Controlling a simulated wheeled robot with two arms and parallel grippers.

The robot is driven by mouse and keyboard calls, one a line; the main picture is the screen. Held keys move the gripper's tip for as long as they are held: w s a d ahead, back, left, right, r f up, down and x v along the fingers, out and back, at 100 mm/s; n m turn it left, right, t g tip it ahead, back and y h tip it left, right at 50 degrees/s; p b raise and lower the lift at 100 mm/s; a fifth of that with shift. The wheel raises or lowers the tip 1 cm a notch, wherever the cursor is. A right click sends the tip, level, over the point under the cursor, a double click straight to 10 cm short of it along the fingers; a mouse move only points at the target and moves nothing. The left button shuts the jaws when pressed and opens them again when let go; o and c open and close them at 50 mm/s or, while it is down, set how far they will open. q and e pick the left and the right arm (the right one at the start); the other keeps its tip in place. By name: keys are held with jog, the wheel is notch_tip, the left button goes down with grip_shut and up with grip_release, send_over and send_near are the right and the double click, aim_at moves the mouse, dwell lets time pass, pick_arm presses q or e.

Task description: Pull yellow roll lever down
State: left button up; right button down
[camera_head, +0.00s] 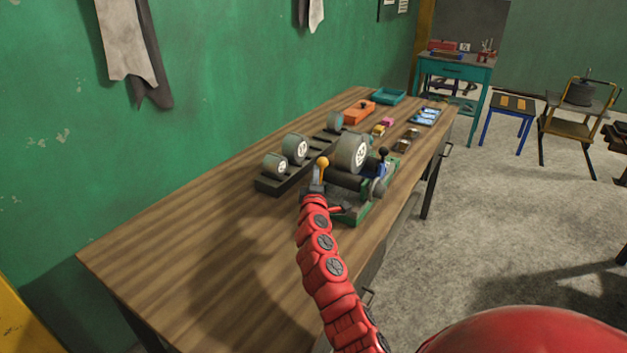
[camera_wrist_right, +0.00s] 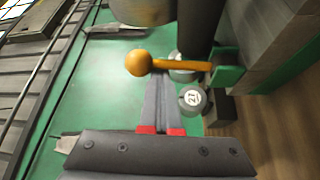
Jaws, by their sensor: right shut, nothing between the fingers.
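The yellow roll lever (camera_head: 323,163) stands up on the near left side of a green machine (camera_head: 358,211) on the bench. In the right wrist view, its ball knob (camera_wrist_right: 138,63) points left and its shaft runs to the right. My right gripper (camera_head: 315,187) is at the lever in the head view, and partly hides its lower part. In the wrist view, the right fingers (camera_wrist_right: 160,80) are shut and empty, with their tips right by the shaft. I cannot tell whether they touch it. My left gripper is not in view.
A large grey roll (camera_head: 352,153) sits on the machine, with a black-knobbed lever (camera_head: 384,153) to its right. A dark rack (camera_head: 270,185) with several rolls stands to the left. Small coloured items and a teal tray (camera_head: 388,97) lie farther back. The bench's near left is clear.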

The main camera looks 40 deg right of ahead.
jog(key=s+d+f+m+b, duration=0.1)
jog(key=s+d+f+b, duration=0.1)
jog(key=s+b, duration=0.3)
jog(key=shift+f+h, duration=0.3)
jog(key=shift+f, duration=0.3)
jog(key=shift+s+d+f, duration=0.1)
jog(key=shift+s+f, duration=0.1)
dwell(0.5)
jog(key=s+a, duration=0.4)
jog(key=a, duration=0.4)
jog(key=shift+a+f, duration=0.25)
jog(key=shift+a, duration=0.15)
dwell(0.4)
